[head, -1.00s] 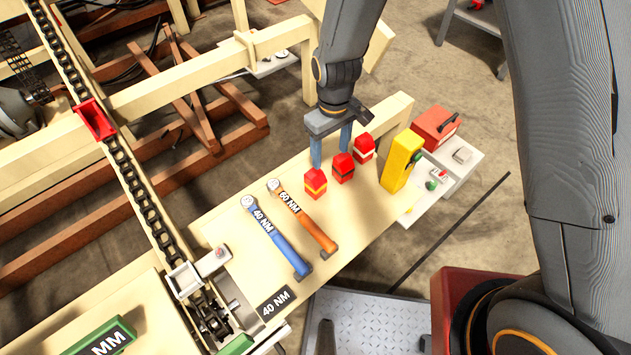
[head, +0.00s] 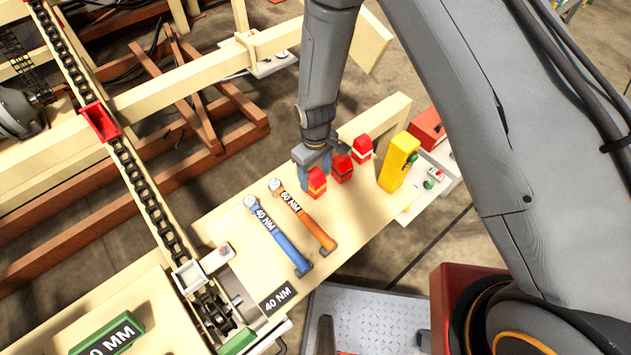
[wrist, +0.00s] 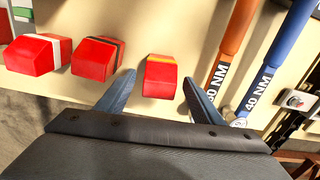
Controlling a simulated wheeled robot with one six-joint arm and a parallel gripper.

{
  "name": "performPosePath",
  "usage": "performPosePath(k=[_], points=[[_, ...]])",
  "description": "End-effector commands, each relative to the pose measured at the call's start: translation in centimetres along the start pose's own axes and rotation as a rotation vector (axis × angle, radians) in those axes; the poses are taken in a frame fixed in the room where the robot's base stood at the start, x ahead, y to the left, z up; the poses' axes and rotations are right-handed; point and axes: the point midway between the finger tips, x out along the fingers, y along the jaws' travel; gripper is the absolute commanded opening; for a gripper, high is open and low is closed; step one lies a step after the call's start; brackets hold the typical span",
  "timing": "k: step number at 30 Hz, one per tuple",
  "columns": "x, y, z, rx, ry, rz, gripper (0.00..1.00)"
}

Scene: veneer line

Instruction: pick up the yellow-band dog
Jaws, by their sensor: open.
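The yellow-band dog (head: 317,183) is a small red block with a yellow stripe, standing on the pale bench. In the wrist view the yellow-band dog (wrist: 160,80) appears between the tips of my two blue fingers. My gripper (head: 313,174) is open just behind it in the head view; in the wrist view my gripper (wrist: 158,77) points at it with a finger tip to either side. I cannot tell whether a finger touches it. Its lower part is partly hard to see.
A black-band dog (head: 342,169) and a white-band dog (head: 362,149) stand to the right. An orange wrench (head: 308,218) and a blue wrench (head: 280,240) lie to the left. A yellow tool (head: 399,163) stands at the right end of the bench (head: 352,222).

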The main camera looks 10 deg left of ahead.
Motion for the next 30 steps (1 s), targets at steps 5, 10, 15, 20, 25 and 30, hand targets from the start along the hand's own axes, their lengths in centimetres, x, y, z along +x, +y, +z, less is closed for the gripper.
performPosePath(k=[5,10,15,20,25,30], points=[[1.17,-0.01,0.04,0.000,-0.001,0.000,0.61],[1.36,0.01,0.00,0.000,0.000,0.000,0.61],[1.35,0.00,0.01,0.000,0.000,0.000,0.49],[1.34,-0.01,0.02,0.000,0.000,0.000,0.22],[1.30,0.00,-0.02,0.000,0.001,0.000,0.03],[1.27,-0.01,-0.03,0.000,0.001,0.000,0.03]])
